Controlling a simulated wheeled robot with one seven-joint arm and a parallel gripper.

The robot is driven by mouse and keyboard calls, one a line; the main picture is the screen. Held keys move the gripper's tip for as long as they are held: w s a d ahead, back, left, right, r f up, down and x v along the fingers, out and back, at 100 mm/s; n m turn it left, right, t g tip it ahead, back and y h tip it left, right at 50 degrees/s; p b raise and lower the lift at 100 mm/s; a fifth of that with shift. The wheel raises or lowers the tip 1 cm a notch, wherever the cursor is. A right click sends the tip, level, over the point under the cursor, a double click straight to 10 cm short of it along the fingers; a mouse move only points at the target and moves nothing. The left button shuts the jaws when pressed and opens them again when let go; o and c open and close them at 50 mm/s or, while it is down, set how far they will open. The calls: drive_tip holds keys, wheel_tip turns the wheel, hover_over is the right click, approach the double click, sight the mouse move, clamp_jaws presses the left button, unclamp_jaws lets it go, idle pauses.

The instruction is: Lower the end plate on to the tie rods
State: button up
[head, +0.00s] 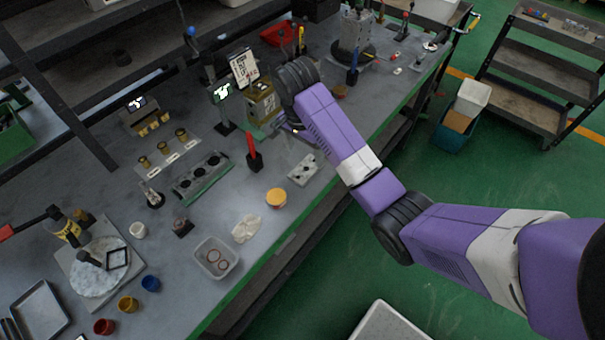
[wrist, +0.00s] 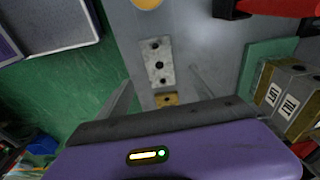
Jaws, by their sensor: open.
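A pale grey plate with dark holes (head: 302,168) lies on the bench in front of my gripper (head: 291,127); I take it for the end plate. It also shows in the wrist view (wrist: 158,62), ahead of and between my spread fingers. My gripper is open (wrist: 160,76), with nothing held. A small brass-coloured block with a hole (wrist: 166,99) sits nearer the palm, partly hidden by my gripper body. I cannot make out the tie rods in either view. A long block with dark round holes (head: 202,177) lies on a green base farther left.
A yellow labelled box (head: 262,103) stands close beside my gripper. A red-handled tool in a black holder (head: 252,152) stands left of the plate. A yellow-lidded tub (head: 276,198), a crumpled cloth (head: 246,228) and a clear bin (head: 215,257) line the front edge.

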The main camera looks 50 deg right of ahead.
sight(306, 169)
drive_tip(key=shift+s+f, duration=0.1)
drive_tip(key=shift+s, duration=0.15)
drive_tip(key=shift+f, duration=0.3)
drive_tip(key=shift+w+d+f+p, duration=0.1)
drive_tip(key=shift+d+f+p, duration=0.1)
drive_tip(key=shift+f, duration=0.95)
drive_tip(key=shift+w+d+f+p, duration=0.1)
drive_tip(key=shift+f+p, duration=0.1)
drive_tip(key=shift+f, duration=1)
drive_tip(key=shift+w+d+f+p, duration=0.1)
drive_tip(key=shift+d+f+p, duration=0.1)
drive_tip(key=shift+f, duration=0.95)
clamp_jaws()
